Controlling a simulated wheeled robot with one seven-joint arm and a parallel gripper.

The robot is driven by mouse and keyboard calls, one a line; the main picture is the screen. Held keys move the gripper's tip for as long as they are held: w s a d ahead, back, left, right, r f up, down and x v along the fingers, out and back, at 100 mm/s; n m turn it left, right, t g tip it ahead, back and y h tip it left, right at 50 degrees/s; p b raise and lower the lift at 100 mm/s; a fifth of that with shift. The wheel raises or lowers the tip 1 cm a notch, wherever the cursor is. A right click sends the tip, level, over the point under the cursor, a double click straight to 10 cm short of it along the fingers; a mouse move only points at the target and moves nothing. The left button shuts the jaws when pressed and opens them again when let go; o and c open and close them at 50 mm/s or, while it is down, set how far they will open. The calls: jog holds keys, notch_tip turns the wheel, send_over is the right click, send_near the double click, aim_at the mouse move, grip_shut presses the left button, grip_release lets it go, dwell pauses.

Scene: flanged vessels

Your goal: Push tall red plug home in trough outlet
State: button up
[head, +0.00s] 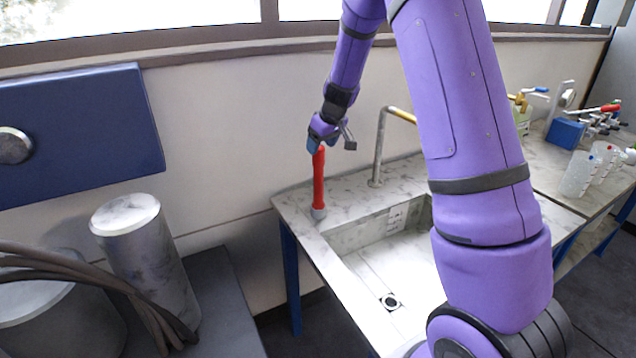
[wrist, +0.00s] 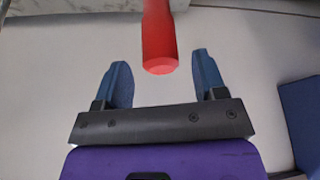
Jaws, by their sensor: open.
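The tall red plug (head: 319,180) stands upright on the back left corner of the trough's stone rim, its grey foot on the surface. My gripper (head: 316,147) is at its top end, pointing down. In the wrist view the red plug (wrist: 160,35) shows its end face between and slightly beyond the fingertips. My gripper (wrist: 162,65) is open, with a gap on both sides of the plug. The trough (head: 365,265) is pale stone, with the dark round outlet (head: 391,301) in its floor. My arm hides the trough's right part.
A bent metal tap (head: 380,145) stands right of the plug at the trough's back rim. The wall and window ledge are close behind. A marbled cylinder (head: 145,265) and dark cables are at the left. Bottles and valves (head: 590,165) crowd the far right counter.

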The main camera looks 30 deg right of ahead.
jog(key=x, duration=0.4)
jog(key=shift+s+f, duration=0.1)
jog(key=shift+f, duration=0.05)
grip_shut()
